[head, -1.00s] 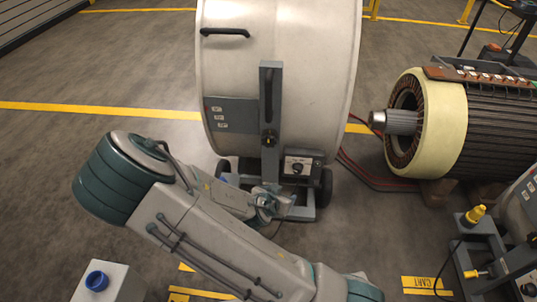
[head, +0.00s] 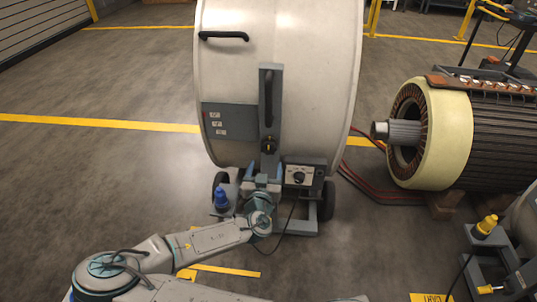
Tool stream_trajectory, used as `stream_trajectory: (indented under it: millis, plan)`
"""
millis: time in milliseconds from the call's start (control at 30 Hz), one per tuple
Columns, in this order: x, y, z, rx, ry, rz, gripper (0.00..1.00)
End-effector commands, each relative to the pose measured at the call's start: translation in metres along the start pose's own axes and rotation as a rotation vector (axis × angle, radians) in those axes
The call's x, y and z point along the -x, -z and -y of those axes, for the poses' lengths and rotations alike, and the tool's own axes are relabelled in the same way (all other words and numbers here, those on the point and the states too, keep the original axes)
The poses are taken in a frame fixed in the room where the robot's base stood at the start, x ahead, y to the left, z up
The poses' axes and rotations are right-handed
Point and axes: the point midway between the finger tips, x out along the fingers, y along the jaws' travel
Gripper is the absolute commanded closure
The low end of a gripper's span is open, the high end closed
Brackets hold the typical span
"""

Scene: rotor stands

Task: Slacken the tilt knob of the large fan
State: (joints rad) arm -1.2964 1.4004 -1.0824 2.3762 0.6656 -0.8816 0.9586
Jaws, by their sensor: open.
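The large fan (head: 300,60) is a big cream drum on a wheeled grey stand in the middle of the head view. A grey upright bracket (head: 279,112) runs down its front. The dark tilt knob (head: 268,146) sits low on this bracket and shows clear of the fingers. My gripper (head: 265,170) is open and points at the bracket just below the knob in the picture. One finger is on each side of the bracket line, with nothing seen between them. The depth gap between fingertips and knob cannot be judged.
A control box (head: 304,173) with a black dial is close right of my gripper. A blue-capped plug (head: 221,197) is close left. A large motor (head: 440,130) lies at right, with red cables (head: 362,182) on the floor. Floor at left is clear.

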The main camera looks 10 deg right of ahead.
Motion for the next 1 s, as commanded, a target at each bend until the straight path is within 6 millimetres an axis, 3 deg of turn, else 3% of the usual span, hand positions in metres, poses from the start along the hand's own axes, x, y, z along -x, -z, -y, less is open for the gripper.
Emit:
stream_trajectory:
  millis: [100,333,500,800,967,1000]
  plan:
    - [-0.027,-0.002,-0.001,0.002,-0.002,-0.001,0.32]
    - [-0.063,-0.002,0.0,0.001,0.0,0.001,0.32]
    - [-0.075,-0.001,0.0,0.001,-0.001,0.002,0.32]
    - [-0.076,-0.001,0.0,0.001,-0.001,0.002,0.32]
    - [-0.076,-0.001,0.0,0.001,-0.001,0.002,0.77]
    - [-0.076,-0.001,0.0,0.001,-0.001,0.002,0.77]
